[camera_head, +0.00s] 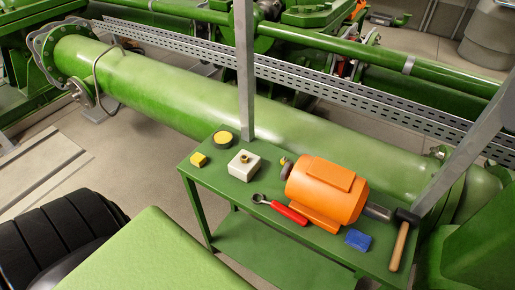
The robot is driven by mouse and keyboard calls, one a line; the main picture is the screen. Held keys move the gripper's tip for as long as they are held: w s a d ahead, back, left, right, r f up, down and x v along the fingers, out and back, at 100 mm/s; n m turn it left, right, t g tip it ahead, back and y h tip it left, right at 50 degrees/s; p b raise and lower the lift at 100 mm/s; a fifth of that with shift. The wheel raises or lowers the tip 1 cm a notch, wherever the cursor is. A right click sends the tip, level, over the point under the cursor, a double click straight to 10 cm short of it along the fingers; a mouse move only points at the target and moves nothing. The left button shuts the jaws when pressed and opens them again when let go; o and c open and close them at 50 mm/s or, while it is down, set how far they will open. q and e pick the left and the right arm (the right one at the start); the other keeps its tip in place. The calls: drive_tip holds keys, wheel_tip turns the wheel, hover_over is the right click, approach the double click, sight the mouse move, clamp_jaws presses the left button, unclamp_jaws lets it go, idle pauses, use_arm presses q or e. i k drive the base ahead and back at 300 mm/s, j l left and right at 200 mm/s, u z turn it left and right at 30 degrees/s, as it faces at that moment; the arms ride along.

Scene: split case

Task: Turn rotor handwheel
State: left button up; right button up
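No rotor handwheel can be clearly made out. An orange motor-like body (325,190) lies on a green table (225,188), with a grey shaft (378,212) at its right end. At its left end is a small dark round part with a brass-coloured piece (286,165); I cannot tell if it is a handwheel. Neither of my grippers is in view.
The table also bears a red-handled wrench (288,212), a hammer (400,245), a blue block (357,240), a white box (244,165), a yellow block (198,159) and a yellow-topped disc (223,139). A large green pipe (190,90) runs behind. Grey posts (244,70) rise nearby.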

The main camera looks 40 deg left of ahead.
sight(288, 168)
drive_tip(key=j+z, duration=0.1)
drive_tip(key=j, duration=0.4)
drive_tip(key=k+j, duration=0.15)
drive_tip(key=j, duration=0.3)
drive_tip(key=j+z, duration=0.15)
drive_tip(key=j, duration=0.35)
drive_tip(key=k+j+z, duration=0.1)
drive_tip(key=j, duration=0.35)
drive_tip(key=i+j, duration=0.15)
drive_tip(key=j, duration=0.2)
drive_tip(key=z, duration=0.05)
